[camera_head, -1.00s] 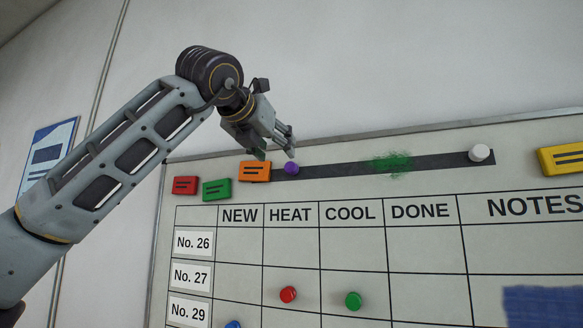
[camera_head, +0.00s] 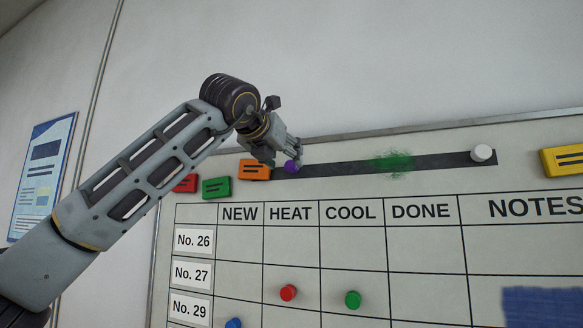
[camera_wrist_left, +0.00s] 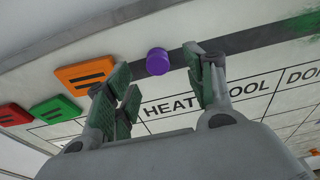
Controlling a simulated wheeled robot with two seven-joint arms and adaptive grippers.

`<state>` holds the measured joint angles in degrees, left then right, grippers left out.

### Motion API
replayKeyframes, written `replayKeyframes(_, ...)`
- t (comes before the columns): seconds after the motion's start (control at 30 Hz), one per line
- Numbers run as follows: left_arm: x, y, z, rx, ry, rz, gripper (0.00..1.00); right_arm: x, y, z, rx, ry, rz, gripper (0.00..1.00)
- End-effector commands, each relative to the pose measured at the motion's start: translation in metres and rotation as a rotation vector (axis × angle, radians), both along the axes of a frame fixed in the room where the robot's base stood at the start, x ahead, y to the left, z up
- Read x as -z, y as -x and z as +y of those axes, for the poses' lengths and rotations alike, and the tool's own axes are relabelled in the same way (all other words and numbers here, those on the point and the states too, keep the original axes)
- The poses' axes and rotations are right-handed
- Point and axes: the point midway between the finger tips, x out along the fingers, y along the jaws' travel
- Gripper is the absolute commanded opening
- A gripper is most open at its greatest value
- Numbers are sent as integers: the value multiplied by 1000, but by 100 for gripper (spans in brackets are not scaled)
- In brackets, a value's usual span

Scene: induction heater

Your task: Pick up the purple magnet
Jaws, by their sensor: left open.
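The purple magnet (camera_head: 291,167) is a small round knob on the left end of the dark strip (camera_head: 400,164) on the whiteboard. It also shows in the left wrist view (camera_wrist_left: 159,62), beyond the fingertips and between their lines. My left gripper (camera_head: 285,158) is right at the magnet in the head view, its fingers partly overlapping it. In the left wrist view the left gripper (camera_wrist_left: 163,85) has its two green-padded fingers spread apart with nothing between them. Whether a finger touches the magnet, I cannot tell. My right gripper is not in view.
An orange block magnet (camera_head: 255,170) sits just left of the purple one, close to my fingers. Green (camera_head: 216,187) and red (camera_head: 186,184) blocks are further left. A white knob (camera_head: 482,153) is at the strip's right end. Red (camera_head: 288,292) and green (camera_head: 353,299) knobs sit in the grid below.

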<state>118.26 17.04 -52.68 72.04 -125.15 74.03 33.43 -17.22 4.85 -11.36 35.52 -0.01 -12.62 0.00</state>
Motion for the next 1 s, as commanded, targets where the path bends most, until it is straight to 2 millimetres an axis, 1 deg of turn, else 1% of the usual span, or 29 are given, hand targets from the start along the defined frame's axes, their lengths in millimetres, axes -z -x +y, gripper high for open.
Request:
replayKeyframes(0.33, 2, -26, -5, 0, 0, 2, 54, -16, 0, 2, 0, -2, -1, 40)
replayKeyframes(0.6, 6, -45, -12, 0, 0, 1, 54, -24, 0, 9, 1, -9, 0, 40)
replayKeyframes(1.0, 8, -47, -13, 0, 0, 0, 54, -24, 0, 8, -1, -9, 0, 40)
